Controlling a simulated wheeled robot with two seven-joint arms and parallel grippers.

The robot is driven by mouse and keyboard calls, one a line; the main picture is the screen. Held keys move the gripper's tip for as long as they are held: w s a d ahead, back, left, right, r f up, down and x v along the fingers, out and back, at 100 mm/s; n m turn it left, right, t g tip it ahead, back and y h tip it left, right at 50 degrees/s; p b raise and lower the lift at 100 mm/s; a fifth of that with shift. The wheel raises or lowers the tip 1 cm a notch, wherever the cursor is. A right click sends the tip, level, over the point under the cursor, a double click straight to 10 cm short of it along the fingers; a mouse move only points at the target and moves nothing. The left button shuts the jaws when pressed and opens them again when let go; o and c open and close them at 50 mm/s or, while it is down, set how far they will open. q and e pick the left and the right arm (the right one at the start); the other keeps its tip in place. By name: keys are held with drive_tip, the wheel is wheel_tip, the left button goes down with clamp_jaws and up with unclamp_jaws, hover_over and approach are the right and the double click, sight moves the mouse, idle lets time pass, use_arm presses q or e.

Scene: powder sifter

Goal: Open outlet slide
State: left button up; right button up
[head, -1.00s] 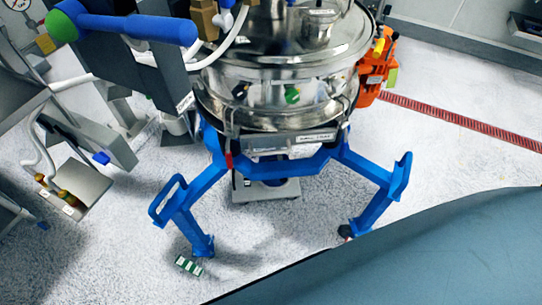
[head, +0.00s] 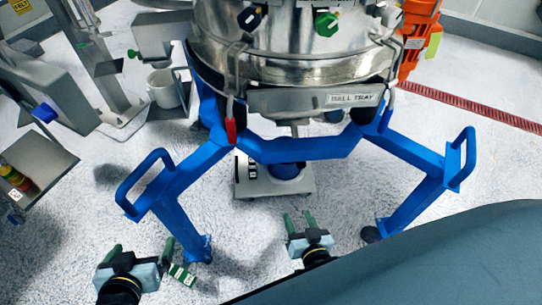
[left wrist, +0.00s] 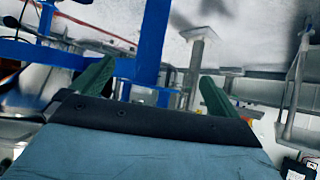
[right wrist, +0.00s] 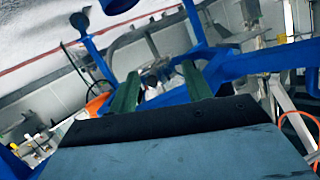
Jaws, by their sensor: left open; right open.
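The round steel sifter body (head: 285,65) stands at the top centre of the head view on a blue frame (head: 300,152). A grey front tray (head: 300,98) with a white label is below its rim. A red-tipped lever (head: 231,130) hangs at its left. I cannot tell for certain which part is the outlet slide. My left gripper (head: 140,250) is open and empty at the lower left, in front of the left frame leg. My right gripper (head: 298,216) is open and empty in front of the frame's middle. Both are clear of the sifter.
A small grey platform (head: 250,190) with a blue round part (head: 285,172) is under the frame. An orange motor (head: 418,30) is at the right. My dark body covers the lower right.

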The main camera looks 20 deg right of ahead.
sight(301, 167)
drive_tip(key=w+d+r+m+h+b, duration=0.1)
drive_tip(key=w+d+b, duration=0.1)
drive_tip(key=w, duration=0.1)
drive_tip(key=w+d+r+m+t+h+b, duration=0.1)
drive_tip(key=w+d+b, duration=0.1)
drive_tip(key=w+d+r+m+t+h+b, duration=0.1)
drive_tip(key=w+b, duration=0.1)
drive_tip(key=w, duration=0.1)
drive_tip(key=shift+w+d+h, duration=0.35)
drive_tip(key=shift+d+h, duration=0.05)
drive_tip(key=b+x, duration=0.2)
drive_tip(key=x, duration=0.3)
drive_tip(key=shift+w, duration=0.3)
use_arm(q)
wheel_tip(301, 167, up, 23)
drive_tip(key=s+d+t+h, duration=0.1)
drive_tip(key=t+h, duration=0.3)
drive_tip(key=t, duration=0.8)
drive_tip(key=shift+s+d+t+b, duration=0.15)
drive_tip(key=shift+d+t+b, duration=0.25)
drive_tip(key=shift+d, duration=0.35)
use_arm(e)
drive_tip(key=shift+w+d+r, duration=0.1)
drive_tip(key=shift+w+d, duration=0.05)
drive_tip(key=shift+w, duration=0.25)
use_arm(q)
drive_tip(key=shift+f, duration=0.1)
use_arm(e)
clamp_jaws()
